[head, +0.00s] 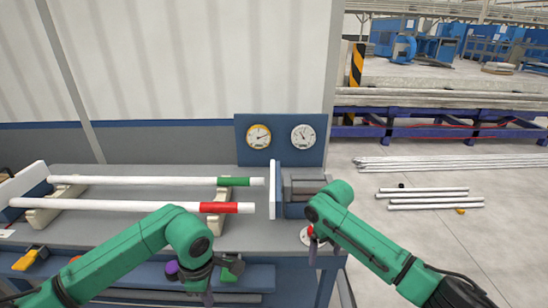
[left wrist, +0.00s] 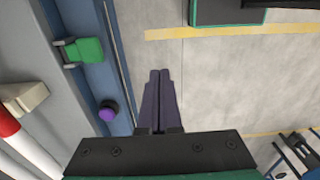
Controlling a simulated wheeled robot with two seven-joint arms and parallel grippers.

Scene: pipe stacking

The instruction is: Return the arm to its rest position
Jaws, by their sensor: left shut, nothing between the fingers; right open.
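My left arm comes in from the left in the head view. Its gripper (head: 207,296) hangs low in front of the table's front edge, near the bottom of the picture. In the left wrist view its two dark fingers (left wrist: 160,85) are together with nothing between them, over bare floor. My right arm bends over the table's right end, and its gripper (head: 313,250) points down, small and partly hidden by the arm. A white pipe with a green end (head: 234,182) and one with a red end (head: 227,208) lie apart from both grippers.
The pipes rest on cream supports (head: 42,217) on the grey table (head: 130,229). A grey clamp-like device (head: 306,187) stands at the right, below two gauges. A purple knob (left wrist: 107,110) and a green part (left wrist: 85,51) sit along the table's front, beside my left gripper.

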